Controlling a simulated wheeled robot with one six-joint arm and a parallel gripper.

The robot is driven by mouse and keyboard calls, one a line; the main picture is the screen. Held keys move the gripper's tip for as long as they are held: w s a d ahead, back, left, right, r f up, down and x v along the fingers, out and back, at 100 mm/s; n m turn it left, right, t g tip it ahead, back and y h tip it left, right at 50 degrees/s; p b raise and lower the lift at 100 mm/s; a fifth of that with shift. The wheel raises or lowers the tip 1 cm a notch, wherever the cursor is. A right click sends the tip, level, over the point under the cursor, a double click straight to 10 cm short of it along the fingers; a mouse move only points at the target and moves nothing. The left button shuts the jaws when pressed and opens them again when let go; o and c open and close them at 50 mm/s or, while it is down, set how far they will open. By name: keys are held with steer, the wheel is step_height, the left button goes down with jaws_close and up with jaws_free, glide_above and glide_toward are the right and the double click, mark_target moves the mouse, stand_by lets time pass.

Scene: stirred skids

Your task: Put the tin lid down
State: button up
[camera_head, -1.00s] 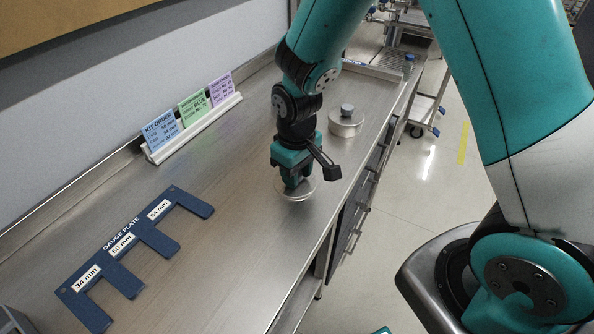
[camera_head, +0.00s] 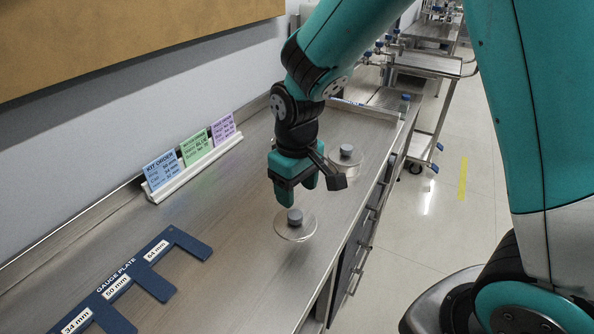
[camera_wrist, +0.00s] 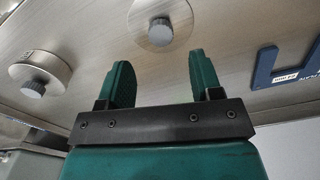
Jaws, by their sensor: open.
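The tin lid (camera_head: 283,231), a flat metal disc with a grey knob, lies on the steel bench in the head view. It also shows in the wrist view (camera_wrist: 178,14), ahead of the fingertips. My gripper (camera_head: 308,191) is open and empty, above the lid and apart from its knob. In the wrist view my gripper (camera_wrist: 158,75) has its two green fingers spread with nothing between them.
A second round metal piece with a grey knob (camera_head: 346,151) stands farther back on the bench; in the wrist view (camera_wrist: 50,68) it looks like a lidded tin. A blue gauge plate (camera_head: 150,277) lies at left. Cards stand in a white holder (camera_head: 198,168) by the wall.

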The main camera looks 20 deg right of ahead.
mark_target(297, 215)
steer(key=s+a+r+n+y, duration=0.1)
steer(key=s+a+r+y, duration=0.1)
steer(key=s+r, duration=0.4)
steer(key=s+a+r+n+y, duration=0.1)
steer(key=s+a+r+y, duration=0.1)
steer(key=s+r, duration=0.5)
steer(key=s, duration=0.5)
steer(key=shift+s+a+r, duration=0.15)
steer(key=shift+a, duration=0.2)
